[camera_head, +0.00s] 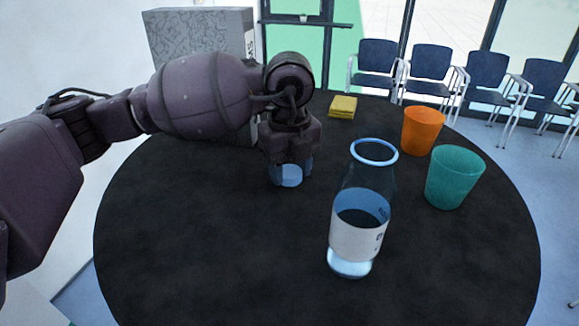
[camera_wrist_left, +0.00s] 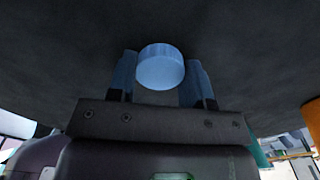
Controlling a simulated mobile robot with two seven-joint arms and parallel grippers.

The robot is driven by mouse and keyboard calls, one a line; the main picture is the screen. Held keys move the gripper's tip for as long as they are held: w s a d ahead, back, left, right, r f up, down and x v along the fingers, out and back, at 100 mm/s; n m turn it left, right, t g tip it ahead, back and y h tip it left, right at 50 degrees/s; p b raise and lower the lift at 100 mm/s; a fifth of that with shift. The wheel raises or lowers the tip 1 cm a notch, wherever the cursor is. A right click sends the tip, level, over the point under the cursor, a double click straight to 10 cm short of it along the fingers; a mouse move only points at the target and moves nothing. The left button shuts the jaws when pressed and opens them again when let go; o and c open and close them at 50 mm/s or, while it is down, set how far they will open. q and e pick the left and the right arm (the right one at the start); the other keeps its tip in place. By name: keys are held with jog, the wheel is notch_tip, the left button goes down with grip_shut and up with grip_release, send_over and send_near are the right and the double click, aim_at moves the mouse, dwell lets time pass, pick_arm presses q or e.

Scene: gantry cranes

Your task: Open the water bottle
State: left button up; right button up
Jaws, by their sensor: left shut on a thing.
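The water bottle (camera_head: 358,222) stands upright on the round dark table, with an open mouth ringed in light blue, a white label and water inside. A light blue cap (camera_head: 290,177) is between the fingers of my left gripper (camera_head: 290,172), behind and left of the bottle. The left wrist view shows the cap (camera_wrist_left: 160,67) between the two fingers of the left gripper (camera_wrist_left: 160,85), apart from the bottle. The gripper is shut on the cap. It hangs over the dark tabletop; I cannot tell whether the cap touches it. My right gripper is not in view.
An orange cup (camera_head: 423,130) and a teal cup (camera_head: 454,177) stand right of the bottle. A folded yellow cloth (camera_head: 343,106) lies at the back. A grey patterned box (camera_head: 200,38) stands behind my arm. The table's front left (camera_head: 200,260) is clear.

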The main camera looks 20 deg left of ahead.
aim_at(289, 171)
pick_arm(q)
jog(key=o, duration=1)
jog(key=shift+f, duration=0.1)
notch_tip(289, 171, up, 12)
jog(key=shift+s+r+b, duration=0.1)
jog(key=shift+b, duration=0.2)
